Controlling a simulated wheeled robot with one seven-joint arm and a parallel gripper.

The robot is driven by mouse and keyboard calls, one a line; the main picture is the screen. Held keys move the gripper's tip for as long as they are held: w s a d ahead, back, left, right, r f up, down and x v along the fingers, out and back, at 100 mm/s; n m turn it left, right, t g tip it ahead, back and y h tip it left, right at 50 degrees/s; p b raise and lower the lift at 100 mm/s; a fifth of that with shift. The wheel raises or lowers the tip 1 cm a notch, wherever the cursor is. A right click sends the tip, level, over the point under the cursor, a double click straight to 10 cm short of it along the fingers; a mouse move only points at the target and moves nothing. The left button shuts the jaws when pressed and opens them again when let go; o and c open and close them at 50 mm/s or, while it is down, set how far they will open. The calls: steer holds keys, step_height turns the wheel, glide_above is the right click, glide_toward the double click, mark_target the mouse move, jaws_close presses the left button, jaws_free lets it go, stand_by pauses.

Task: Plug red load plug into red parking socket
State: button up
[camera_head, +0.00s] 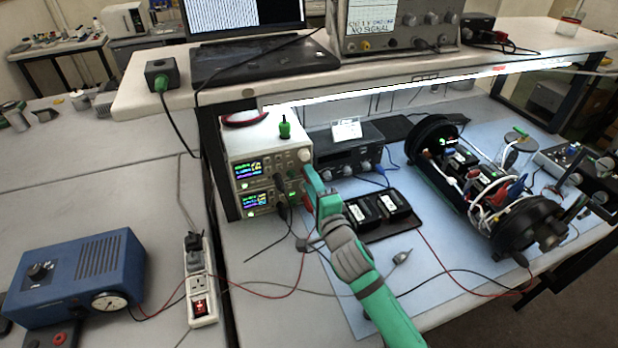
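My gripper (312,186) is at the front of the stacked white power supplies (268,165), near their right side. Its fingertips are small and partly hidden by my green and grey arm, so I cannot tell whether they are open or hold a plug. I cannot make out the red load plug itself. A red lead (262,295) runs over the table to the area beneath my gripper. I cannot clearly identify the red parking socket. A small black block with a red part (60,339) lies by the blue box at the lower left.
A dark cylinder assembly (437,143) with loose wires lies on the blue mat (395,268) at right. A black tray (398,228) is beside my wrist. A power strip (200,285) and blue box (80,270) stand left. A shelf (300,85) overhangs the back.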

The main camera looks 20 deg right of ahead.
jaws_close()
steer(key=s, duration=0.6)
stand_by(1.3)
steer(key=shift+d, duration=0.1)
steer(key=shift+w, duration=0.1)
